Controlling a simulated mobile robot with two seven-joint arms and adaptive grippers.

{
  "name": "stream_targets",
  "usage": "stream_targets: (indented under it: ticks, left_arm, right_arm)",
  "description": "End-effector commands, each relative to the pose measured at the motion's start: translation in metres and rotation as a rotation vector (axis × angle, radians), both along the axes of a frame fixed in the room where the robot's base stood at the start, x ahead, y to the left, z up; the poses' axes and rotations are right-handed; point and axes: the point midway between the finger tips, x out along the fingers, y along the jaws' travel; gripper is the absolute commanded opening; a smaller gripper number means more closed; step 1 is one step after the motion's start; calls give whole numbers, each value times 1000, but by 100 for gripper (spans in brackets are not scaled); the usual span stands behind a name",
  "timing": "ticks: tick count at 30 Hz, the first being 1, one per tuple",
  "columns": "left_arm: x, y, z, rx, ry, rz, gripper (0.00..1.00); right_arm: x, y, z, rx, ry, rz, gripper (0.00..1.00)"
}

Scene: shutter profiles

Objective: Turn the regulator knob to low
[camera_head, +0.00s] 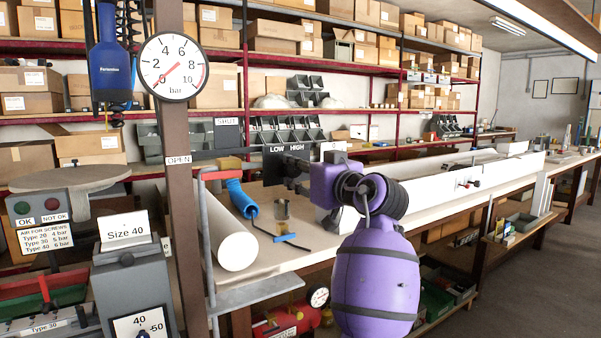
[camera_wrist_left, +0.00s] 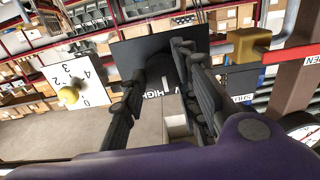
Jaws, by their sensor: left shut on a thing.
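A dark panel (camera_head: 273,164) marked LOW and HIGH stands above the bench in the head view. My left gripper (camera_head: 298,172), on the purple arm, reaches the panel's right side, and its wrist hides part of the area. In the left wrist view, the gripper's two black fingers (camera_wrist_left: 165,80) are shut around the dark regulator knob (camera_wrist_left: 160,70) in front of the black panel (camera_wrist_left: 135,45). The word HIGH shows between the fingers; the LOW label is mostly covered there. My right gripper is in neither view.
A bar gauge (camera_head: 174,67) on a brown post has its red needle near 0. A white dial plate with a yellow knob (camera_wrist_left: 69,95) is beside my fingers. A white roll (camera_head: 228,232) lies on the bench.

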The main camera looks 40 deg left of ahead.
Motion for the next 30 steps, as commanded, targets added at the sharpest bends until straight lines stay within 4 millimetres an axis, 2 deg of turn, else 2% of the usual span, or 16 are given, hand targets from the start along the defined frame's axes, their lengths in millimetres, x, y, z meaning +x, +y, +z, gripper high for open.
stream_targets:
  ticks: [7, 8, 10, 24, 30]
  left_arm:
    - [4, -3, 2, 4, -5, -13, 3]
    - [4, -3, 2, 4, -5, -14, 33]
    - [3, -3, 3, 5, -5, -13, 41]
    - [1, -2, 2, 4, -4, -6, 41]
    - [-7, -23, 2, 4, -5, -7, 41]
  right_arm:
    - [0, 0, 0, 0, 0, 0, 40]
    - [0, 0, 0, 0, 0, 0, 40]
    - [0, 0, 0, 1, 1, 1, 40]
    - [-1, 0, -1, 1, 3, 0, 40]
    - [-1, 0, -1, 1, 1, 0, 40]
